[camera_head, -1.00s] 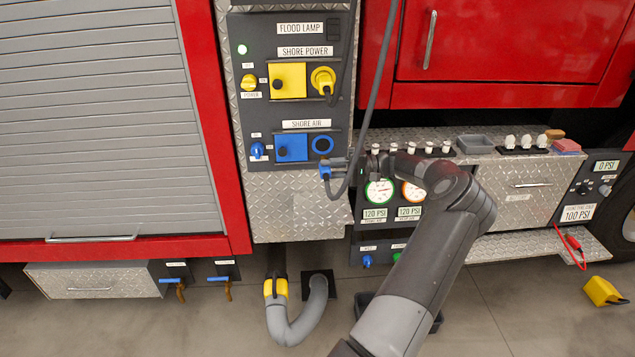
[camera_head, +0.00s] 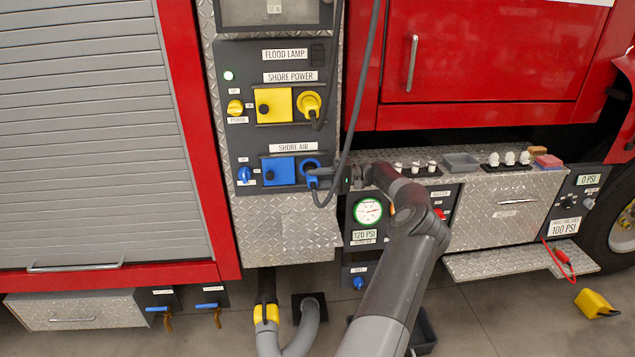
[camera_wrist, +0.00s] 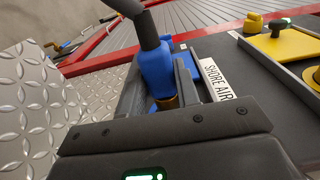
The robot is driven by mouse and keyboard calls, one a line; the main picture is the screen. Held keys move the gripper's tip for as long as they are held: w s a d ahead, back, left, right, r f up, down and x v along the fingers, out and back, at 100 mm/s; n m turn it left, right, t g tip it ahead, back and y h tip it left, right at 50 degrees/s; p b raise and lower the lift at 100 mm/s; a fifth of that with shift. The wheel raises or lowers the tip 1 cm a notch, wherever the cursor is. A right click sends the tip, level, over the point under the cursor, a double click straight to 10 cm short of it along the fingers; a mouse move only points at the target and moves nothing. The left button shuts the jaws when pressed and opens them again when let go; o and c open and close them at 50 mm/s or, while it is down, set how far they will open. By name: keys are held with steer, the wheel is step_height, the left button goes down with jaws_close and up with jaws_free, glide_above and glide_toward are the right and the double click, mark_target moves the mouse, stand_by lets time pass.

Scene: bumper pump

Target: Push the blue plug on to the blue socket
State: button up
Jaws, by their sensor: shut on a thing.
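The blue plug (camera_head: 312,181) is held in my gripper (camera_head: 320,180), with its dark hose hanging in a loop below. The blue socket (camera_head: 309,164) is a blue ring on the SHORE AIR panel, right of a blue square cover. In the head view the plug overlaps the lower part of the socket; I cannot tell whether they touch. In the wrist view the blue plug (camera_wrist: 155,72) sits between the fingers, with a brass-coloured end low down. The socket is hidden there by the gripper.
Above is the SHORE POWER panel with a yellow plug (camera_head: 309,103) in its socket. A blue knob (camera_head: 244,174) is at left. A long hose (camera_head: 360,90) hangs in front of the panel. A diamond-plate drawer (camera_head: 510,200) stands at right.

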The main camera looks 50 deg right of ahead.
steer(key=shift+w+d, duration=0.5)
steer(key=shift+d, duration=0.1)
stand_by(1.9)
steer(key=o, duration=1)
steer(key=shift+d, duration=0.1)
steer(key=shift+v, duration=3.7)
